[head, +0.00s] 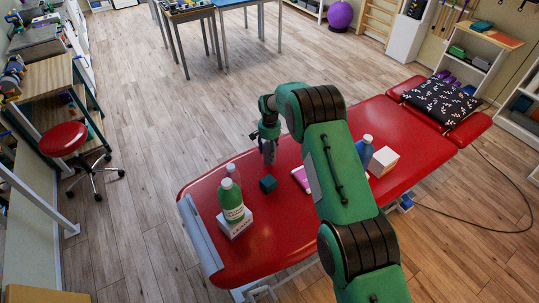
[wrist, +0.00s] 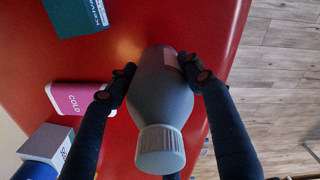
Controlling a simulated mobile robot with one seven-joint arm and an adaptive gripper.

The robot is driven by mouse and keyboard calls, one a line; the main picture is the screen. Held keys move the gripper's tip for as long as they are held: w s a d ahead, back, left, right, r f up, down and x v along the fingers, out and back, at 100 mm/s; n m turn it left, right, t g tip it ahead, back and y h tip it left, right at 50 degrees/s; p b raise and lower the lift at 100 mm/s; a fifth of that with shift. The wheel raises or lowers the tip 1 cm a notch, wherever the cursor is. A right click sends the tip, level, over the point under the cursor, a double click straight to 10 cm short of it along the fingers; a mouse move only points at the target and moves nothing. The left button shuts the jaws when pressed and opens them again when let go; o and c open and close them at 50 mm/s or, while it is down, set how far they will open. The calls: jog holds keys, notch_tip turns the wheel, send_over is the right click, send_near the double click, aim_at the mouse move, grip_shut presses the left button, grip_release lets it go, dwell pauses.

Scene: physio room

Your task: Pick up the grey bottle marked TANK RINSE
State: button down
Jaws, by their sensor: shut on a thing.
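A grey bottle (wrist: 163,108) with a ribbed pale cap is between the fingers of my gripper (wrist: 157,82) in the wrist view. The fingers press on both sides of its body. A pinkish label edge shows on it, but I cannot read the marking. In the head view my gripper (head: 268,136) is over the far edge of the red treatment table (head: 230,262), with the grey bottle (head: 269,154) below it. I cannot tell whether the bottle's base touches the table.
Near the bottle are a teal box (head: 267,184) and a pink box marked COLD (wrist: 76,98). A blue bottle (head: 365,148) and a white box (head: 383,161) are right of my arm.

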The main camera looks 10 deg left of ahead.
notch_tip(320, 180, up, 7)
dwell(0.3)
